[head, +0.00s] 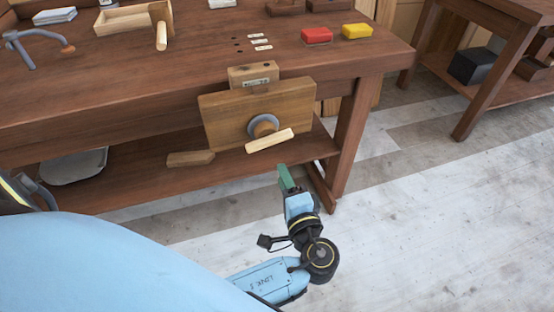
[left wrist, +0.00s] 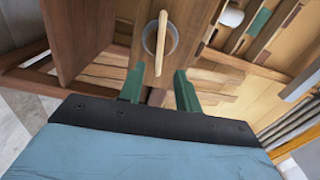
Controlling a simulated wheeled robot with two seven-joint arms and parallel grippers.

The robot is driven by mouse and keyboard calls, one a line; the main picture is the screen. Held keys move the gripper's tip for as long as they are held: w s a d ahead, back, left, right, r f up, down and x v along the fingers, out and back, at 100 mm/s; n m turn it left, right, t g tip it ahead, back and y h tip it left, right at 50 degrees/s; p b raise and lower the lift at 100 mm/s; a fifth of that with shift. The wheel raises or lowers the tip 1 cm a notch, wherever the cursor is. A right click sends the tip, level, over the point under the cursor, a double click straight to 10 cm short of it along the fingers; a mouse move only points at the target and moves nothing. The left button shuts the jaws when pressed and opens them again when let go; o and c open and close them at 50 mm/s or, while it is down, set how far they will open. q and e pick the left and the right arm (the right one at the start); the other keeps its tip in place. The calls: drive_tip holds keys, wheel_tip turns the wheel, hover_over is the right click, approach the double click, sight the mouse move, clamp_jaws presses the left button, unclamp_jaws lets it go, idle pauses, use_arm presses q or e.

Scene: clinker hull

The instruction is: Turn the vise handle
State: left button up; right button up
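The wooden vise (head: 258,108) is mounted on the front edge of the brown workbench. Its handle (head: 270,141) is a pale wooden bar, slightly tilted, its right end higher, on a grey round hub (head: 263,126). In the left wrist view the handle (left wrist: 161,43) appears close to upright, beyond the fingertips. My left gripper (head: 285,178) is below and slightly right of the handle, apart from it. In the left wrist view its two green fingers (left wrist: 159,84) are spread with nothing between them. My right gripper is not in view.
On the workbench (head: 130,78) lie a red block (head: 317,36), a yellow block (head: 356,31), a wooden tray (head: 124,18) and a blue-grey clamp (head: 35,46). A bench leg (head: 351,135) stands right of the vise. The floor (head: 430,220) to the right is clear.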

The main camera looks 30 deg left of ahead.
use_arm(q)
drive_tip(key=shift+v, duration=1.65)
drive_tip(key=shift+c, duration=0.4)
